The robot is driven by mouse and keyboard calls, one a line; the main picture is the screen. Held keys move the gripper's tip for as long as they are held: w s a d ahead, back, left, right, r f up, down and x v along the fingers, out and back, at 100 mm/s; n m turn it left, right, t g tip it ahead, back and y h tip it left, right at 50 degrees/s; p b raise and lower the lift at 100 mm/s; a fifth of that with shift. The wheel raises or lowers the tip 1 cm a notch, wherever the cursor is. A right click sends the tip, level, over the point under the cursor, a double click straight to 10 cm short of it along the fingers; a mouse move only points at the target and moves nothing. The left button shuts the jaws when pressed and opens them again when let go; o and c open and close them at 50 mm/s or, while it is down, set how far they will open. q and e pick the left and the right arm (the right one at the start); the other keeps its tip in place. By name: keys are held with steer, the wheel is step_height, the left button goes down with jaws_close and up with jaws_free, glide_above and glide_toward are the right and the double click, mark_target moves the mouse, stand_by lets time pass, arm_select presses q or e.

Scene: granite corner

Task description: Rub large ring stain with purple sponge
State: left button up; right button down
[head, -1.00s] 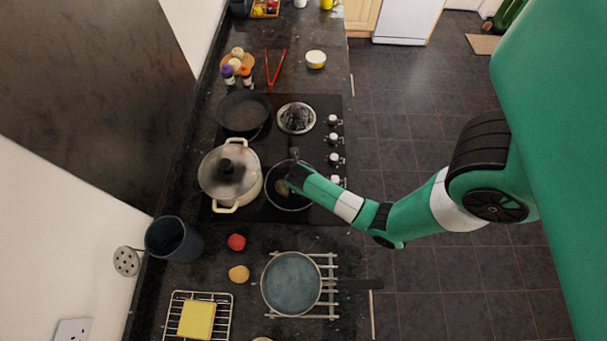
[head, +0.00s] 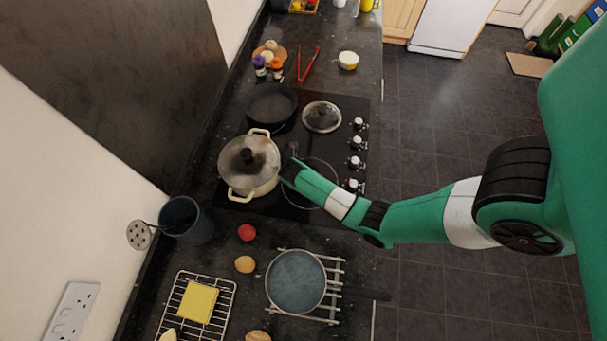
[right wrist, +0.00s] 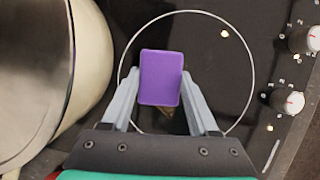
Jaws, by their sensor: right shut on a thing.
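My right gripper (right wrist: 160,76) is shut on the purple sponge (right wrist: 161,78) in the right wrist view. The sponge is held upright between the fingers, over the left part of the large ring (right wrist: 250,63) marked on the black hob. A brown stain (right wrist: 166,112) shows partly from under the sponge's near edge; the rest is hidden. I cannot tell whether the sponge touches the glass. In the head view the large ring (head: 337,183) is partly covered by my right wrist, which hides sponge and stain. My left gripper is not in view.
A cream lidded pot (head: 238,187) stands close left of my right gripper. A dark frying pan (head: 268,104) and a lid (head: 322,117) are at the back of the hob. Knobs (head: 354,162) line its right edge. A blue-grey pan (head: 295,282) stands on a trivet in front.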

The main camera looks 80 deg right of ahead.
steer(key=shift+w+a+f, duration=0.1)
steer(key=shift+w+f, duration=0.1)
steer(key=shift+w, duration=0.7)
steer(key=shift+d, duration=0.35)
steer(key=shift+w+d+r, duration=0.15)
steer(key=shift+d, duration=0.4)
steer(key=shift+s+r+p, duration=0.1)
steer(key=shift+s+p, duration=0.25)
steer(key=shift+s, duration=0.05)
steer(key=s, duration=0.1)
steer(key=s+p, duration=0.1)
steer(key=shift+s+d+f, duration=0.1)
steer(key=shift+s+f, duration=0.1)
steer(key=shift+s, duration=0.1)
steer(key=shift+s+d, duration=0.15)
steer(key=shift+s, duration=2.4)
steer(key=shift+s+d, duration=0.1)
steer(key=shift+s, duration=1.8)
